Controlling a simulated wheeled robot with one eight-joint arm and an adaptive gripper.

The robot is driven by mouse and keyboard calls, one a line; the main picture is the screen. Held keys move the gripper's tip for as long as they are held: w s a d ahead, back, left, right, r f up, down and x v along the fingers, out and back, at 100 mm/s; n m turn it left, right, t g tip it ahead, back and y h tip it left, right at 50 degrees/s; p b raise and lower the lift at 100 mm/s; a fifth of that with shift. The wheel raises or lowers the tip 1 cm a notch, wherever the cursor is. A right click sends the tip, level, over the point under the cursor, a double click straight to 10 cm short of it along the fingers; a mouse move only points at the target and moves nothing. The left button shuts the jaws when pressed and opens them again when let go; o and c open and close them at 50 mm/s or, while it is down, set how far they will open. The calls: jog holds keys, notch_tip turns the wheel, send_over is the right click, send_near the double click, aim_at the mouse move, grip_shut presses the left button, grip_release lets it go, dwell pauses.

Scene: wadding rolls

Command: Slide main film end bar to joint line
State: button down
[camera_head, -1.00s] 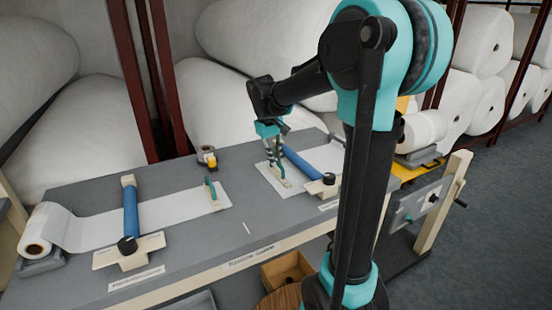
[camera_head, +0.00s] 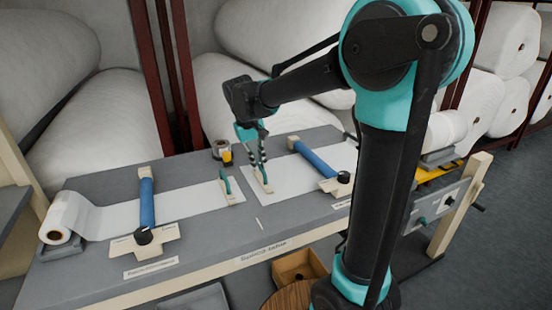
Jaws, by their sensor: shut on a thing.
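The right film (camera_head: 297,174) is a white sheet on the grey splicing table (camera_head: 190,232). A pale end bar (camera_head: 266,188) with an upright teal handle lies at its left end. My gripper (camera_head: 261,172) is shut on that bar's handle, its fingers partly hiding it. The left film (camera_head: 185,200) ends in a similar end bar (camera_head: 231,194) with a teal handle. A narrow strip of grey tabletop separates the two bars. A short white mark (camera_head: 260,224) lies on the table in front of this gap.
Blue rollers with black knobs cross the left film (camera_head: 147,203) and right film (camera_head: 316,160). A tape dispenser (camera_head: 223,152) stands behind the gap. A white roll (camera_head: 66,222) is at the table's left end. An open box (camera_head: 298,268) sits below the front edge.

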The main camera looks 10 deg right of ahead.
aim_at(249, 184)
jog(key=shift+s+a, duration=0.3)
jog(key=shift+a, duration=0.6)
jog(key=shift+s+a, duration=0.25)
jog(key=shift+a, duration=0.6)
jog(key=c, duration=1.6)
grip_release()
jog(key=shift+a, duration=0.1)
jog(key=shift+o, duration=0.2)
notch_tip(249, 184, up, 12)
jog(key=a, duration=0.2)
jog(key=shift+s, duration=0.4)
jog(key=shift+f, duration=0.15)
